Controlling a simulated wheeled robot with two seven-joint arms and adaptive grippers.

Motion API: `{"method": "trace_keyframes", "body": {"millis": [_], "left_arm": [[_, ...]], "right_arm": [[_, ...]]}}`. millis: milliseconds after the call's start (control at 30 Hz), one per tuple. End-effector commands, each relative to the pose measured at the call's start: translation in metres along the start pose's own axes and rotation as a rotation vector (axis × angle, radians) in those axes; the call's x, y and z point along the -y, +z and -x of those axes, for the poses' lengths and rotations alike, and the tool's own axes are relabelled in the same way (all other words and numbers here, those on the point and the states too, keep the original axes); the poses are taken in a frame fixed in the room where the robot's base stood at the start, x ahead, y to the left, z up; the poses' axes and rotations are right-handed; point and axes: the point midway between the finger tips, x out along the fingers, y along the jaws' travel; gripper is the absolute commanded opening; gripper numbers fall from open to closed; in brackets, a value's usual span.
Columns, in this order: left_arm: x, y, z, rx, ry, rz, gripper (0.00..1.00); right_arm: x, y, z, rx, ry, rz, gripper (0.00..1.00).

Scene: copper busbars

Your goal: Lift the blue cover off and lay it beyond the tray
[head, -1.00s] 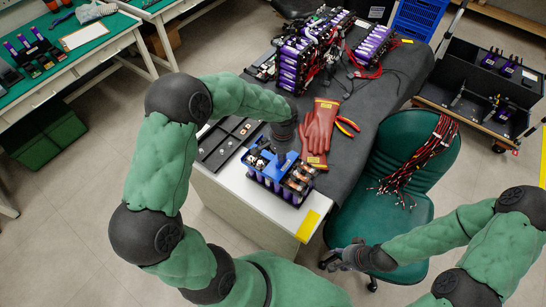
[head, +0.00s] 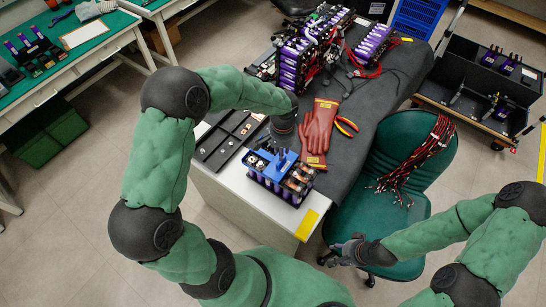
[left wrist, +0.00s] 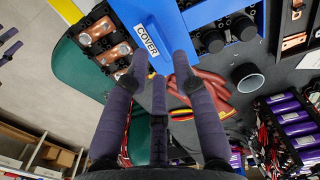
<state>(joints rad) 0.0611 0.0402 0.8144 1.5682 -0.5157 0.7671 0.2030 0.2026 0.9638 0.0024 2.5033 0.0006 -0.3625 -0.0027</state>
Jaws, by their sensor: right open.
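The blue cover (head: 264,166) lies on a purple-sided battery module (head: 277,187) at the near end of the bench. Copper busbars (head: 300,178) show uncovered on its right. In the left wrist view the cover (left wrist: 223,15) carries a white COVER label (left wrist: 146,38). My left gripper (head: 284,143) is just above and behind the cover; in the left wrist view its fingers (left wrist: 158,65) are spread, with the tips near the label end. I see no firm grip on it. The black tray (head: 212,153) is left of the module. My right gripper (head: 345,250) is open and empty.
Red gloves (head: 317,132) and orange-handled pliers (head: 346,126) lie right of the left gripper. Larger battery packs (head: 300,60) stand at the bench's far end. A green chair (head: 400,190) with red-black cables (head: 425,155) stands at the right.

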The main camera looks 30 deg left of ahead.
Motion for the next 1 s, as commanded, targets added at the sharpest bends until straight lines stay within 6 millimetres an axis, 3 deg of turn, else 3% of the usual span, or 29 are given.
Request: {"method": "trace_keyframes", "body": {"millis": [367,800,1000], "left_arm": [[0.000,-0.001,0.006,-0.003,-0.001,0.000,0.29],[0.000,-0.001,0.084,-0.005,-0.001,0.000,0.29],[0.000,-0.001,0.110,-0.002,0.000,0.000,0.29]], "right_arm": [[0.000,0.000,0.000,0.000,0.000,0.000,0.44],[0.000,0.000,0.000,0.000,0.000,0.000,0.44],[0.000,0.000,0.000,0.000,0.000,0.000,0.44]]}}
